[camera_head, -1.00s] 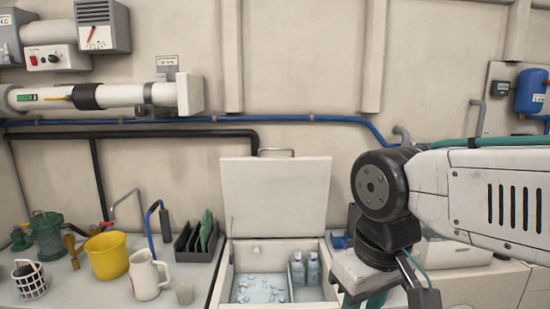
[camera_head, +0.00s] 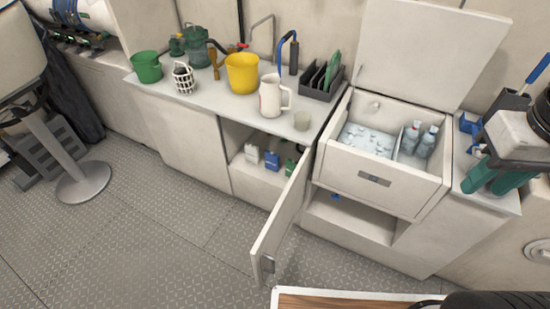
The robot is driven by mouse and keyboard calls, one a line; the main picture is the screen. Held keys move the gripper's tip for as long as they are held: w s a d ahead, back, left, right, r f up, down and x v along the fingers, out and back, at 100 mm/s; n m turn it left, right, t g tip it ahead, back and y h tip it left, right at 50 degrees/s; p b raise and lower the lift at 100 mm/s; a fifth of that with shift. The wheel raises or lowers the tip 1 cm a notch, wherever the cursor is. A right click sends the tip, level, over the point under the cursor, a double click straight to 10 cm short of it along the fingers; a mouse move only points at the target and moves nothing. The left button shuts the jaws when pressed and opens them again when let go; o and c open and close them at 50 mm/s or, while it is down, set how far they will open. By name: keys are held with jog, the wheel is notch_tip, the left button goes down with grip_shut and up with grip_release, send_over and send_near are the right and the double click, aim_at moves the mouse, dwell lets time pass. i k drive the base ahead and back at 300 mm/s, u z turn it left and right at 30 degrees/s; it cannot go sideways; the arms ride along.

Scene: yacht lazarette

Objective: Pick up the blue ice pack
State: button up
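I cannot clearly make out a blue ice pack. A small blue object (camera_head: 336,197) lies in the open niche under the ice cooler, too small to identify. The white cooler (camera_head: 373,180) has its lid raised. It holds ice (camera_head: 367,140) on the left and bottles (camera_head: 417,140) in a right compartment. Part of my gripper and wrist (camera_head: 518,140) shows at the right edge, above the right counter.
A cabinet door (camera_head: 287,215) stands open left of the cooler, jutting over the floor. Inside are bottles, one blue (camera_head: 271,160). The counter (camera_head: 215,105) holds a yellow bucket (camera_head: 242,73), a white jug (camera_head: 270,97) and a dark rack (camera_head: 320,84).

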aim_at(272, 159)
jog(key=u, duration=0.45)
jog(key=k, duration=0.6)
jog(key=u, duration=0.35)
jog(key=i, duration=1.3)
jog(key=z, duration=0.3)
